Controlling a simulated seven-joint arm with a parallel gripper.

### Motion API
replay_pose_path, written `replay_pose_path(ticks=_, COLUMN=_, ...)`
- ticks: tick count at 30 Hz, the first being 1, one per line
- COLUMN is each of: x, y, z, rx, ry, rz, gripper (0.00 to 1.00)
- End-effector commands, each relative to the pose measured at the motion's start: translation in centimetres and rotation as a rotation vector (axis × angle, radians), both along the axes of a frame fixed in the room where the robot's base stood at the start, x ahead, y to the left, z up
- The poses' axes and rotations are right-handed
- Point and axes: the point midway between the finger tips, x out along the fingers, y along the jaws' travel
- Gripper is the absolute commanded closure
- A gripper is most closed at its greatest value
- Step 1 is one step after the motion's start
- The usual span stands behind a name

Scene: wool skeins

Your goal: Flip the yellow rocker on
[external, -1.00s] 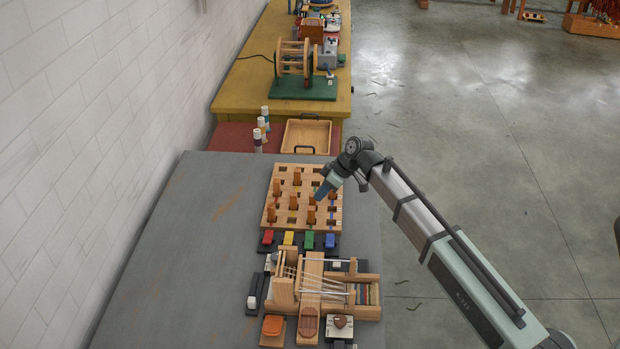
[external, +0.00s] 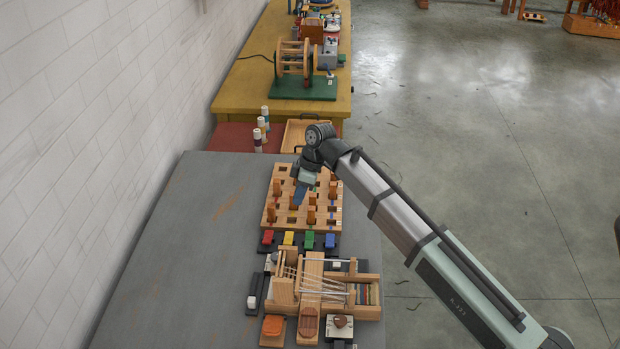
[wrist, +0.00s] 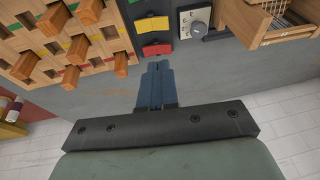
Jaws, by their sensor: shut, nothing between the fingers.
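The yellow rocker (external: 289,238) sits in a row with red, green and blue rockers on a dark strip in front of the wooden peg board. In the wrist view the yellow rocker (wrist: 151,25) is just beyond the red rocker (wrist: 157,49). I cannot tell which way the yellow rocker is tipped. My gripper (external: 298,200) is shut and empty, with its blue fingers pointing down over the peg board in the external view. In the wrist view the fingertips of my gripper (wrist: 157,66) appear just short of the red rocker, apart from the yellow one.
The peg board (external: 270,215) has several upright orange pegs near my gripper. A wooden loom-like frame (external: 310,285) stands in front of the rockers. A grey dial (wrist: 195,28) is beside the rockers. The grey tabletop (external: 190,260) is clear on the left.

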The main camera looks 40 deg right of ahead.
Motion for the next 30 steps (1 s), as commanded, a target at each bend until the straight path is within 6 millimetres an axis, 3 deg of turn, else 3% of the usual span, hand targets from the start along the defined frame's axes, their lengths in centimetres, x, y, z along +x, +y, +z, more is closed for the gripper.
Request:
replay_pose_path(ticks=8, x=0.2, y=0.6, z=-2.0, rx=0.0, ry=0.001, rz=0.0, gripper=1.0)
replay_pose_path(ticks=23, x=1.2, y=2.9, z=-9.7, rx=0.001, ry=0.001, rz=0.0, gripper=1.0)
replay_pose_path(ticks=30, x=0.5, y=3.4, z=-12.4, rx=0.0, ry=0.0, rz=-0.001, gripper=1.0)
